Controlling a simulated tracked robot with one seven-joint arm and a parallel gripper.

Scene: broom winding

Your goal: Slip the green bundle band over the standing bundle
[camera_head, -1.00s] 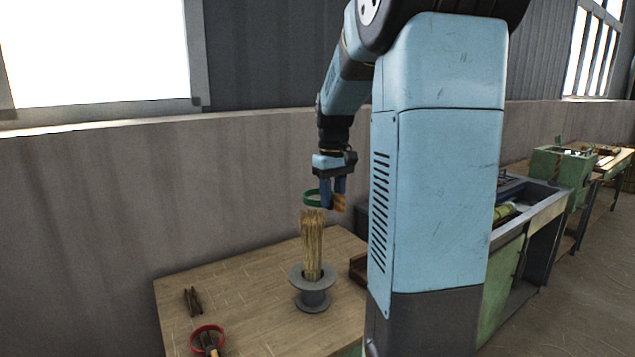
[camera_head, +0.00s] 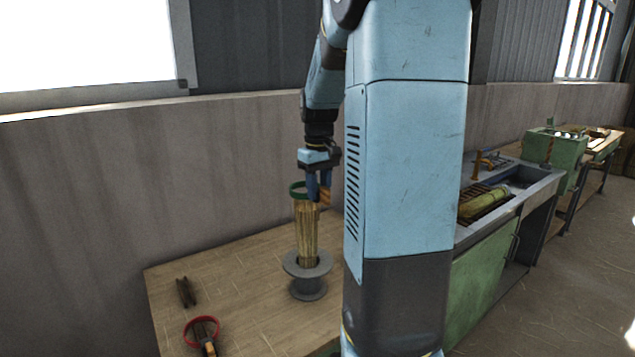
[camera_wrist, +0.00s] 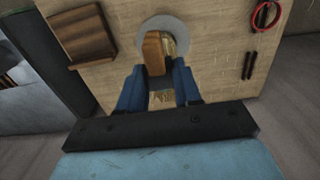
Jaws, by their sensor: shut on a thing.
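The standing bundle (camera_head: 307,235) is a tall bunch of straw-coloured stalks, upright in a grey flanged holder (camera_head: 308,288) on the wooden table. My gripper (camera_head: 319,196) is shut on the wooden handle (camera_head: 326,195) of the green bundle band (camera_head: 294,191). The band is level with the bundle's top; I cannot tell whether it is around the stalks or just above them. In the wrist view the brown handle (camera_wrist: 153,52) lies between my blue fingers, with part of the bundle (camera_wrist: 170,47) beside it and the grey flange behind. The green band does not show there.
A red ring (camera_head: 201,322) with a handle and a dark forked piece (camera_head: 185,292) lie at the table's left. A wooden block (camera_wrist: 85,38) shows at the left in the wrist view. A wall stands behind the table; a sink bench (camera_head: 500,200) stands at right.

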